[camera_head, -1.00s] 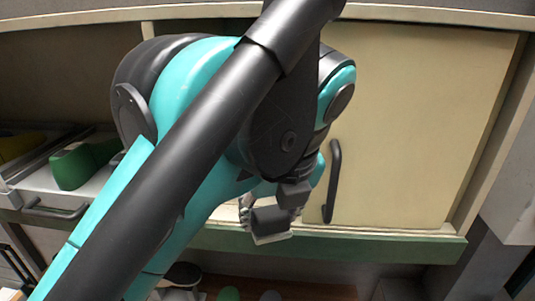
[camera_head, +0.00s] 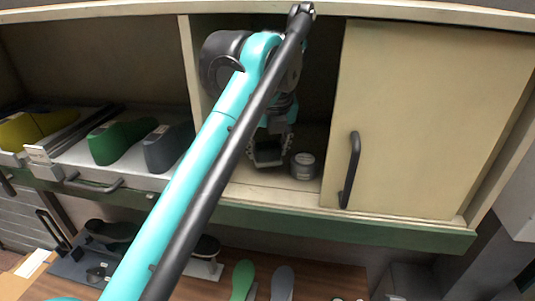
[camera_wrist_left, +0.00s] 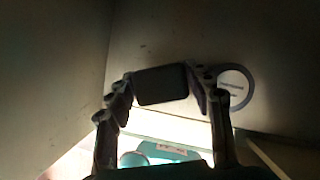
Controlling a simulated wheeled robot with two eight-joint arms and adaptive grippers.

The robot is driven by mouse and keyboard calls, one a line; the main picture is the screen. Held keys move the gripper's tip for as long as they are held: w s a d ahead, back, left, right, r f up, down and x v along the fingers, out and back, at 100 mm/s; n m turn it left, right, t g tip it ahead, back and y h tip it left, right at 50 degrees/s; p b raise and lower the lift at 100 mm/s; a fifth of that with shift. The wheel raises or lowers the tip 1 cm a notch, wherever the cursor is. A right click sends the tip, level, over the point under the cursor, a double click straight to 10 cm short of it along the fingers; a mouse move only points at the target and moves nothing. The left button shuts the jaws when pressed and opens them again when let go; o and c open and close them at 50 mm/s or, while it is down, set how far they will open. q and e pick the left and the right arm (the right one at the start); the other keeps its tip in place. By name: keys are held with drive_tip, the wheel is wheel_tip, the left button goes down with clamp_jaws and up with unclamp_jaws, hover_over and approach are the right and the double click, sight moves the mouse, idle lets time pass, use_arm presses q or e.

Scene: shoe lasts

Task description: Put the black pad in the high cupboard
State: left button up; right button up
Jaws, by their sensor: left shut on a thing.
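The black pad (camera_head: 267,156) is a small dark block between the fingers of my left gripper (camera_head: 268,150), inside the open bay of the high cupboard (camera_head: 447,120). In the left wrist view the pad (camera_wrist_left: 160,84) shows as a dark rounded rectangle between the fingertips of the left gripper (camera_wrist_left: 163,88), which is shut on it. The pad is low, close to the cupboard floor; I cannot tell whether it touches. My right gripper is in neither view.
A round grey tin (camera_head: 304,166) stands on the cupboard floor just right of the gripper. The sliding door with a black handle (camera_head: 350,170) covers the right part. Shoe lasts (camera_head: 118,140) sit on a tray at left. Bare floor shows in front of the tin.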

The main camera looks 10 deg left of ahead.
sight(268, 158)
use_arm(q)
wheel_tip(268, 158, down, 2)
drive_tip(key=shift+f, duration=0.2)
drive_tip(key=shift+s+f, duration=0.1)
drive_tip(key=shift+f, duration=0.05)
drive_tip(key=o, duration=1)
drive_tip(key=shift+f, duration=0.15)
